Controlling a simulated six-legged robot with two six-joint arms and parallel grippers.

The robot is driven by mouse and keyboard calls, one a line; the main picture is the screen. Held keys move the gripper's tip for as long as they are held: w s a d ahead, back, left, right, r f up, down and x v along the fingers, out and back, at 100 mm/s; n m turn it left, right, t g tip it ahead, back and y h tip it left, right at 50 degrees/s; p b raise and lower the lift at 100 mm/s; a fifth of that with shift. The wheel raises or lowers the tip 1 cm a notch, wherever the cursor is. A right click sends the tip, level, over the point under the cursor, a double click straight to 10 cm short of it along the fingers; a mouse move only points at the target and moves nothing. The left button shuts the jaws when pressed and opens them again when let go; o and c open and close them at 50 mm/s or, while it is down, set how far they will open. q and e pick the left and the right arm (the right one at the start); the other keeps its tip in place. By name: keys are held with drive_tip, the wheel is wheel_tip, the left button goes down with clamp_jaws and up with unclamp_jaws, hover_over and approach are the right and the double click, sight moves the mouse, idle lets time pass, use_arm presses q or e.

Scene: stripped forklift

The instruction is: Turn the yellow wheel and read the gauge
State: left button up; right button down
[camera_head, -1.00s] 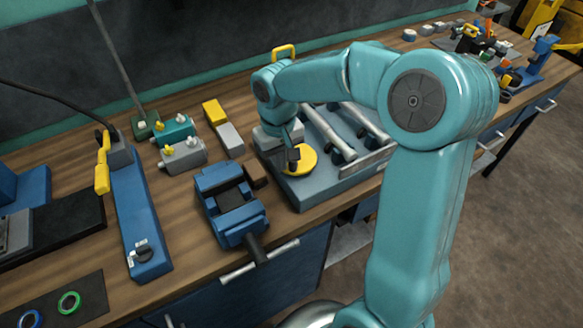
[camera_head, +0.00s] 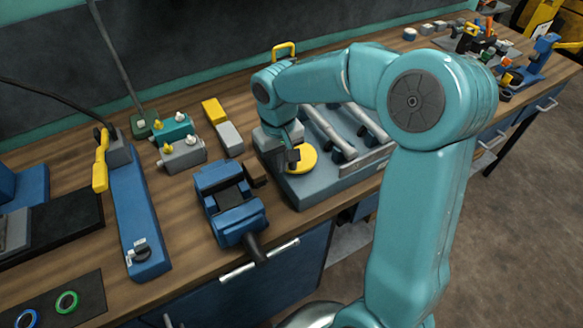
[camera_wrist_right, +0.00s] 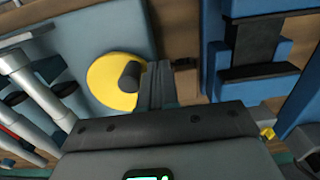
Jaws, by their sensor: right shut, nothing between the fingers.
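The yellow wheel (camera_head: 306,158) is a flat round disc on the grey-blue panel (camera_head: 300,194) in the middle of the bench. In the right wrist view the yellow wheel (camera_wrist_right: 106,86) has a dark knob (camera_wrist_right: 131,75) standing on it near its edge. My right gripper (camera_head: 292,158) is over the wheel's left part. In the wrist view the right gripper's dark fingers (camera_wrist_right: 155,84) are shut together right beside the knob, with nothing seen between them. I cannot tell if they touch it. My left gripper is out of view. No gauge face can be made out.
Metal pipes (camera_head: 330,133) run along the panel to the right of the wheel. A blue vise (camera_head: 232,203) stands close on the left. Valve blocks (camera_head: 181,153) and a blue bar-shaped tool (camera_head: 140,215) lie further left. Bare wood shows between them.

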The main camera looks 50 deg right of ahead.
drive_tip(key=shift+s+d+f+b, duration=0.1)
drive_tip(key=shift+d+f+b, duration=0.25)
drive_tip(key=shift+f, duration=0.25)
drive_tip(key=shift+d, duration=0.1)
drive_tip(key=shift+d+r, duration=0.1)
drive_tip(key=shift+s+d, duration=0.25)
drive_tip(key=shift+d, duration=0.45)
drive_tip(key=shift+s+d, duration=0.2)
drive_tip(key=shift+d, duration=0.4)
